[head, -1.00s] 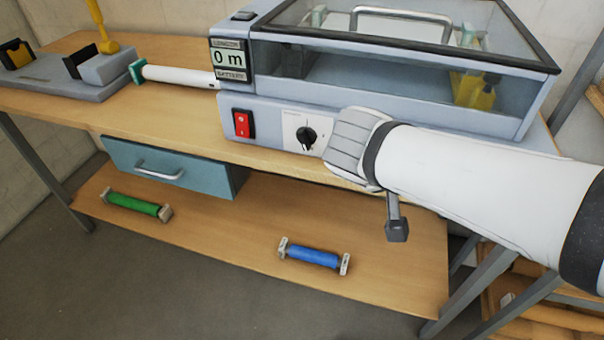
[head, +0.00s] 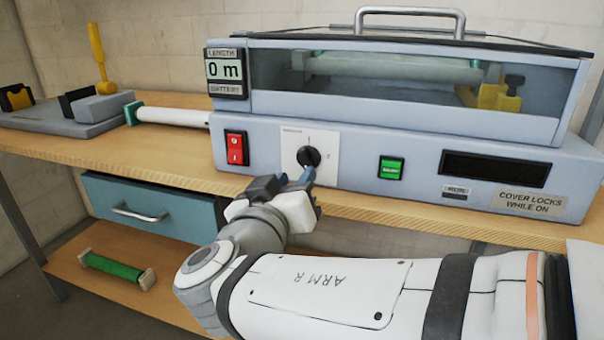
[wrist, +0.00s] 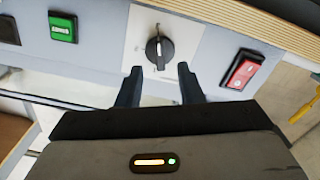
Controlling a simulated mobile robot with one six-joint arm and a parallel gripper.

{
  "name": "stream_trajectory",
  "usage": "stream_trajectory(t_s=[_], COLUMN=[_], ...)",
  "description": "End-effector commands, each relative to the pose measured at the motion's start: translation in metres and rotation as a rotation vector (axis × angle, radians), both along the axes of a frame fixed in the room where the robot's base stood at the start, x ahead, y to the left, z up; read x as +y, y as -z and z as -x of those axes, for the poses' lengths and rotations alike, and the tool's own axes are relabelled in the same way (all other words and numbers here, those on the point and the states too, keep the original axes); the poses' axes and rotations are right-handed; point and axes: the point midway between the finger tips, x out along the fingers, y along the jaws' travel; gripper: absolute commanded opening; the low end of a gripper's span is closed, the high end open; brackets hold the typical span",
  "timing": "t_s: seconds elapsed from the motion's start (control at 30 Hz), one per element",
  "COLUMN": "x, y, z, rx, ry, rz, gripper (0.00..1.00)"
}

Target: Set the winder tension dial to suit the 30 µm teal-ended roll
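The tension dial is a black knob (head: 308,156) on a white plate on the front of the laminator; its scale marks are too small to read. In the wrist view the knob (wrist: 159,47) stands about upright, with the picture turned over. My gripper (wrist: 160,72) is open, its two dark fingers just short of the knob, one toward each side, apart from it. In the head view my gripper (head: 299,178) is just below and in front of the dial. A white roll with a teal end (head: 170,115) lies on the bench at left. A pale roll (head: 395,68) with teal at its end is under the clear cover.
A red rocker switch (head: 236,148) is left of the dial and a green button (head: 390,168) right. A display (head: 225,70) reads 0 m. A label (head: 530,203) says the cover locks while on. A blue drawer (head: 150,208) and green roll (head: 112,268) are below.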

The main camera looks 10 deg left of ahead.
Motion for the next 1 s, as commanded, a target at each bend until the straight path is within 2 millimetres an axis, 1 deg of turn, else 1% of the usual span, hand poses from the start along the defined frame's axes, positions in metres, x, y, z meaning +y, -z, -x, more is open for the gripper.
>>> stream_trajectory(t_s=[0.03, 0.1, 0.3, 0.43, 0.7, 1.0], x=[-0.002, -0.003, -0.004, -0.004, -0.004, -0.004], y=[0.001, 0.001, 0.001, 0.000, 0.000, 0.000], z=[-0.009, -0.019, -0.041, -0.047, -0.047, -0.047], rx=[0.000, 0.001, 0.001, 0.001, 0.001, 0.002], ry=[0.005, 0.006, 0.003, 0.000, -0.001, -0.002], rz=[0.001, 0.000, 0.001, 0.000, 0.001, 0.001], gripper=[0.34, 0.34, 0.34, 0.34, 0.34, 0.09])
